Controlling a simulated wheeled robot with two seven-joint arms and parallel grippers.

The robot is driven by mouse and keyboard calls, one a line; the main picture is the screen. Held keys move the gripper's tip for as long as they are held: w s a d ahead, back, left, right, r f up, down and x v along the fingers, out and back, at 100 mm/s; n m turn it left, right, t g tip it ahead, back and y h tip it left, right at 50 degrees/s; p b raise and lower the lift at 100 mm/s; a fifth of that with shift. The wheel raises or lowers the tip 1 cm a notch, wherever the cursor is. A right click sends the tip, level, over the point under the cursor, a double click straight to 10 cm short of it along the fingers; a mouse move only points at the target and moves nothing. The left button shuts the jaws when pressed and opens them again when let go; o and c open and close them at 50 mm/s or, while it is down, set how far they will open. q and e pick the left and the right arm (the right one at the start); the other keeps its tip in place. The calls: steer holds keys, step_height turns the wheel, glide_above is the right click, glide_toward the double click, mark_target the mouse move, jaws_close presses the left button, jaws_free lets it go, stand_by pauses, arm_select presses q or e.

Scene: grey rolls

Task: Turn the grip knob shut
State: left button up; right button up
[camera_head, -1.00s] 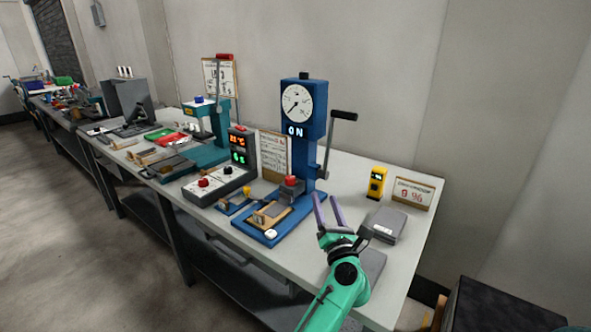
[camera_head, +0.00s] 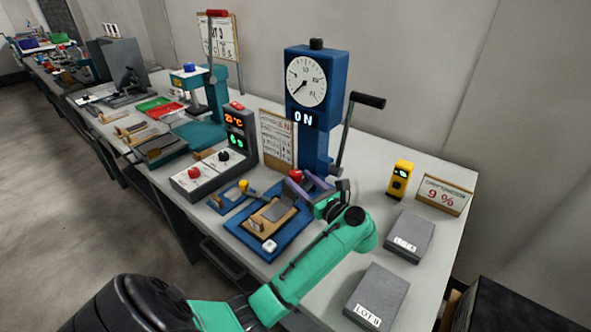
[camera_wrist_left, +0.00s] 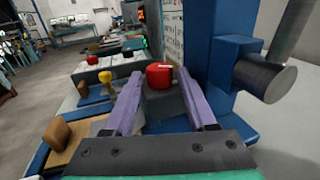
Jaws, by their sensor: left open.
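The grip knob looks to be the red knob (camera_head: 295,174) on a grey block at the foot of the blue machine (camera_head: 315,150). In the left wrist view the red knob (camera_wrist_left: 159,76) has a light mark on top and lies ahead, between the fingertips in the picture. My left gripper (camera_head: 303,184) is open, its purple fingers (camera_wrist_left: 160,84) pointing at the knob, one on each side. I cannot tell whether they touch it. My right gripper is not in view.
The machine has a dial (camera_head: 306,81), a lit "ON" sign and a black-handled lever (camera_head: 367,100) on its right. A control box (camera_head: 213,173) with red and black knobs stands left. Grey blocks (camera_head: 375,296), a yellow device (camera_head: 400,179) and a "9 %" sign (camera_head: 444,195) are right.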

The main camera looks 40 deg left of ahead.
mark_target(298, 179)
arm_select(q)
steer(key=x, duration=0.2)
steer(key=shift+a+r, duration=0.2)
steer(key=shift+a, duration=0.1)
steer(key=shift+w+a+f, duration=0.1)
steer(key=shift+a, duration=0.15)
jaws_close()
steer(key=shift+f+m+t+h, duration=0.1)
steer(key=shift+m+t+h, duration=0.2)
steer(key=shift+m+t, duration=0.45)
steer(key=shift+t+p, duration=0.4)
steer(key=shift+t, duration=0.25)
steer(key=shift+m+t+h, duration=0.4)
steer(key=shift+m, duration=0.05)
